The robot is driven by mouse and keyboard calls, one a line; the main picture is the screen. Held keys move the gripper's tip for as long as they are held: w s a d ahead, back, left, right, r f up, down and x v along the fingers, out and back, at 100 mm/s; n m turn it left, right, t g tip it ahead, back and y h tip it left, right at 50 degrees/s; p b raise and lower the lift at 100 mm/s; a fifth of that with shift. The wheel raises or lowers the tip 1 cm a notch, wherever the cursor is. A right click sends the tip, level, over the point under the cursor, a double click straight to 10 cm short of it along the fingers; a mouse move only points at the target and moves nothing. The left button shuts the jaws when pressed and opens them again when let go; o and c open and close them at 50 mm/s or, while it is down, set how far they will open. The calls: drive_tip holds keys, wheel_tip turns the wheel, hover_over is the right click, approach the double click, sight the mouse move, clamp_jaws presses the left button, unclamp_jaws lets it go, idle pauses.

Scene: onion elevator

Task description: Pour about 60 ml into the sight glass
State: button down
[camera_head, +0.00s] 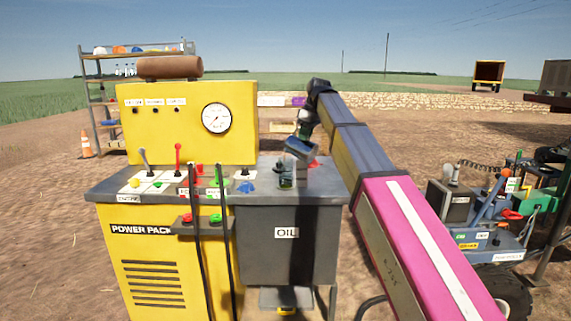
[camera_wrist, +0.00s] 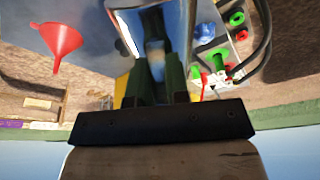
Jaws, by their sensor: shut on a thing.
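My gripper (camera_wrist: 157,78) is shut on a glossy, grey-blue vessel (camera_wrist: 155,22), which fills the space between the dark fingers in the wrist view. In the head view my gripper is over the dark OIL bench at the right of the yellow power pack. A small clear glass with a greenish tint (camera_head: 286,181) shows there just below my gripper. I cannot tell whether this glass is the sight glass or part of what I hold. The liquid level and any pouring stream cannot be made out.
A red funnel (camera_wrist: 58,42) lies near the held vessel. The yellow power pack (camera_head: 150,245) carries levers, a gauge (camera_head: 216,118) and hanging black hoses (camera_head: 196,225). A blue knob (camera_head: 245,187) is on the bench. A machine with levers (camera_head: 478,215) stands at right.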

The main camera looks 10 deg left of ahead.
drive_tip(key=shift+w+a+r+g+h+p, duration=0.2)
drive_tip(key=shift+a+r+g+h+p, duration=0.1)
drive_tip(key=shift+a+r+h+p, duration=0.4)
idle(2.2)
